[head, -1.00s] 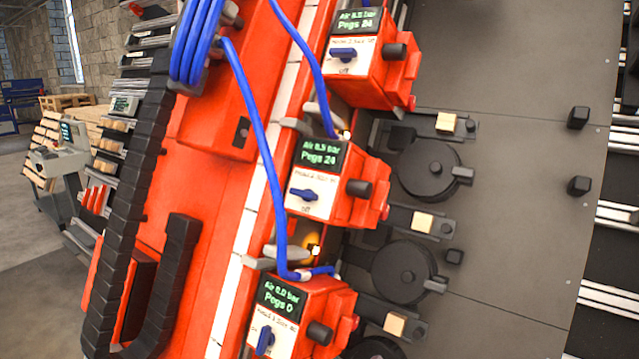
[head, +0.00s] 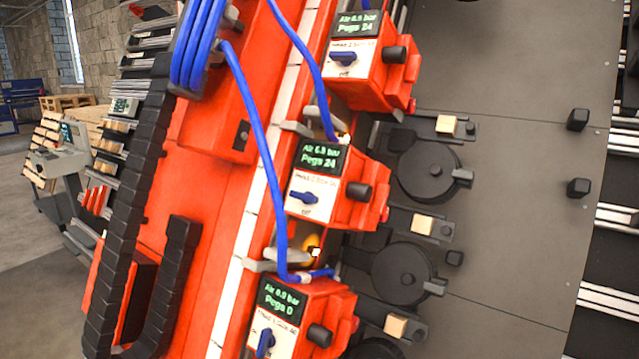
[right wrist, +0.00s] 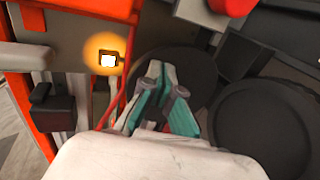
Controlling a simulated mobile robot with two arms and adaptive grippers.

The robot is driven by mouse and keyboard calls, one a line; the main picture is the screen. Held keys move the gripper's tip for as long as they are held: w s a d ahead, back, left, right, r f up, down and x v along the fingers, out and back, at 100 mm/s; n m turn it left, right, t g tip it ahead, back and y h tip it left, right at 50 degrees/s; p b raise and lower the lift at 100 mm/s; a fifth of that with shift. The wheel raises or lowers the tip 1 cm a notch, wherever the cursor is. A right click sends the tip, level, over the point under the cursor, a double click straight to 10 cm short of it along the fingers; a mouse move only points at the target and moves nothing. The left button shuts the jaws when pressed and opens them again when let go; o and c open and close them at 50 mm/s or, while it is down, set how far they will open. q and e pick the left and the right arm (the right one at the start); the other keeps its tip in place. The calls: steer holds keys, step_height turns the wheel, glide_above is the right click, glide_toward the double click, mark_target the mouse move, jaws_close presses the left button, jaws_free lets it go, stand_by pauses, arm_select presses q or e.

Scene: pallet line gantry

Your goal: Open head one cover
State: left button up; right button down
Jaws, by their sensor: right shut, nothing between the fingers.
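Three red head units with green-lit displays stand in a slanted row in the head view. The lowest head unit (head: 335,297) shows "Pegs 0", and its blue switch (head: 265,343) is turned near upright. The middle head unit (head: 365,216) and the top head unit (head: 388,86) show "Pegs 24", with their switches lying sideways. The small labels are too blurred to tell surely which is head one, and I cannot pick out its cover. My right gripper (right wrist: 163,85) is shut and empty in the right wrist view, over a dark round disc (right wrist: 195,70). My left gripper is out of view.
An amber lamp (right wrist: 107,60) glows left of my right gripper, near a black block (right wrist: 52,108). A red knob (right wrist: 232,5) is above and another dark disc (right wrist: 262,125) lies right. Blue hoses (head: 262,150) run down to the head units. A grey plate (head: 520,170) extends right.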

steer(key=p+v, duration=0.1)
steer(key=v, duration=0.7)
steer(key=shift+d, duration=0.2)
stand_by(0.8)
steer(key=shift+f, duration=0.15)
steer(key=s+d+f+m+g+h, duration=0.1)
steer(key=s+d+f+m+h, duration=0.25)
steer(key=f+m, duration=0.5)
steer(key=s+d+f+m+g+h, duration=0.15)
steer(key=s+d+f+m, duration=0.4)
steer(key=f, duration=0.55)
steer(key=s+d+f+m+g+h, duration=0.1)
steer(key=s+d+f+m+h, duration=0.25)
steer(key=f+m, duration=0.5)
steer(key=s+f+m+g, duration=0.2)
steer(key=s+f+m, duration=0.2)
steer(key=s, duration=0.8)
steer(key=s+d+f+m+g+h, duration=0.1)
steer(key=s+f+m+g, duration=0.2)
steer(key=s, duration=0.9)
steer(key=s+f+m+g, duration=0.3)
steer(key=s+f+m, duration=0.3)
steer(key=s+f, duration=0.4)
steer(key=shift+s+d+h, duration=0.3)
steer(key=shift+s+h, duration=0.05)
steer(key=shift+s, duration=0.7)
